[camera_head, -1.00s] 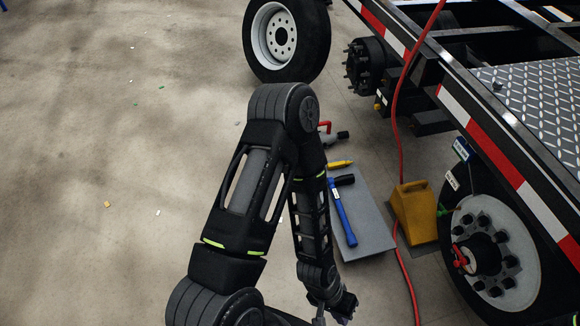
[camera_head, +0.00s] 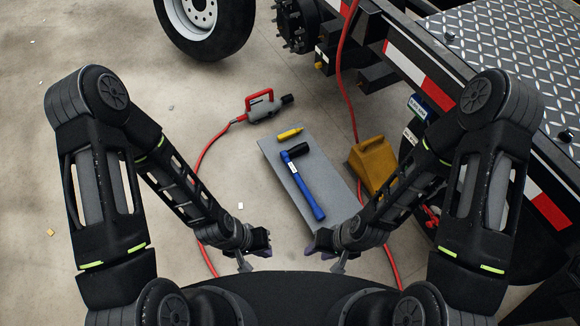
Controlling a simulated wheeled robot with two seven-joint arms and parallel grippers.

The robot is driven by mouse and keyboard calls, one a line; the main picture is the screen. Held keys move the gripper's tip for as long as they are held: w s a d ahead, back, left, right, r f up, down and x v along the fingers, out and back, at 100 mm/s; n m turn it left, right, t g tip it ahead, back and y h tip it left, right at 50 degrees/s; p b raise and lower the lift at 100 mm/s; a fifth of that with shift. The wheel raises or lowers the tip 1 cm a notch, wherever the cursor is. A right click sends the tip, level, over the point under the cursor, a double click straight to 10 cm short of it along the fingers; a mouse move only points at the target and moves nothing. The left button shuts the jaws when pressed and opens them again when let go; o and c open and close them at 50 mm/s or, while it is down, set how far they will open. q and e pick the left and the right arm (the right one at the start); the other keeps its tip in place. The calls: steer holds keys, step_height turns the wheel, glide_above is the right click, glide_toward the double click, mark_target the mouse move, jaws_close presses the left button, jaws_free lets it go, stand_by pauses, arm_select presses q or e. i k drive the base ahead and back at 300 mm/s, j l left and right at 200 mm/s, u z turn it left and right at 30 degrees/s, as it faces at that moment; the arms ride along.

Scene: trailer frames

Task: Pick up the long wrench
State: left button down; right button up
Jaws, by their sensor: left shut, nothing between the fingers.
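The long wrench (camera_head: 307,192), with a blue handle and a black head, lies on a grey board (camera_head: 272,160) on the floor. Its head points away from me and its handle end toward me. My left gripper (camera_head: 260,244) is low at the left of the board's near end, apart from the wrench, shut and empty. My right gripper (camera_head: 316,244) is at the board's near edge, just below the handle end in the picture. I cannot make out whether its fingers are open or shut.
A yellow tool (camera_head: 290,133) lies beyond the wrench. A red-handled grey tool (camera_head: 265,106) with a red hose lies behind the board. A yellow wheel chock (camera_head: 372,163), another red hose (camera_head: 348,95) and the trailer (camera_head: 420,80) stand at right.

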mark_target(285, 157)
steer(key=z, duration=1.2)
steer(key=k+j, duration=0.15)
steer(key=k, duration=0.25)
steer(key=k+j, duration=0.15)
steer(key=k, duration=0.25)
